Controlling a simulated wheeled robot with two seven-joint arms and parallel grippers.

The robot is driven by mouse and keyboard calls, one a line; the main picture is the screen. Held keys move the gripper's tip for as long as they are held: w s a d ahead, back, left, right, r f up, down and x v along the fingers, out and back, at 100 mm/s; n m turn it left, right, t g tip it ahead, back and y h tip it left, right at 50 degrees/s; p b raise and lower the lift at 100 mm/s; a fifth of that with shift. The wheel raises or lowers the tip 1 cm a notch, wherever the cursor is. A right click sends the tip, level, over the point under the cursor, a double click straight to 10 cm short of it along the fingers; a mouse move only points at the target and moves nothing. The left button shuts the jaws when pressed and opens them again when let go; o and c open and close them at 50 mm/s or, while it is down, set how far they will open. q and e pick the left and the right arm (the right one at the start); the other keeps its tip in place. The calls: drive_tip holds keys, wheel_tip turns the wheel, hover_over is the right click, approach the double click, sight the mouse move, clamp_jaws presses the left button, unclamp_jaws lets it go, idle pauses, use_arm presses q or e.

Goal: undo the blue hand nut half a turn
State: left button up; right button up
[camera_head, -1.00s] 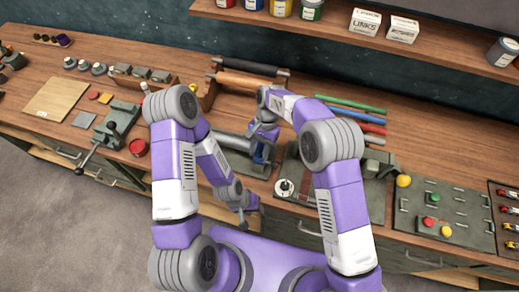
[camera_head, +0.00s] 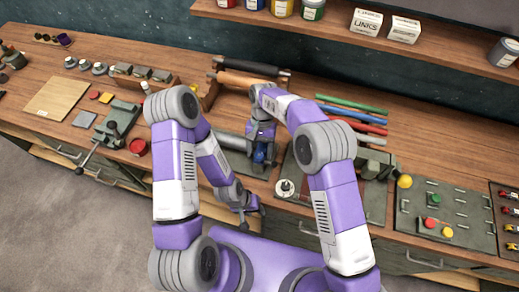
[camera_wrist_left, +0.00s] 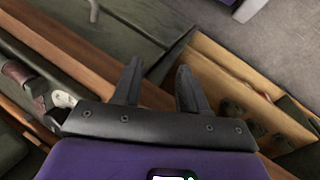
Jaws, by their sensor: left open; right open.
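The blue hand nut (camera_head: 259,156) shows as a small patch of blue on the workbench, at the right end of a grey cylinder, in the head view. My right gripper (camera_head: 262,147) points down right over it. Its fingers partly hide the nut, and I cannot tell whether they touch it. My left gripper (camera_head: 244,218) hangs lower, in front of the bench edge, away from the nut. In the left wrist view its two dark fingers (camera_wrist_left: 157,88) are apart with nothing between them.
A grey cylinder (camera_head: 232,141) lies left of the nut. Coloured rods (camera_head: 350,113) lie behind to the right, and a grey plate with coloured knobs (camera_head: 455,205) is at the right. An open drawer (camera_wrist_left: 240,85) shows in the left wrist view.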

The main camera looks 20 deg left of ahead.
drive_tip(key=v, duration=0.7)
drive_tip(key=shift+r, duration=0.25)
drive_tip(key=shift+w, duration=0.1)
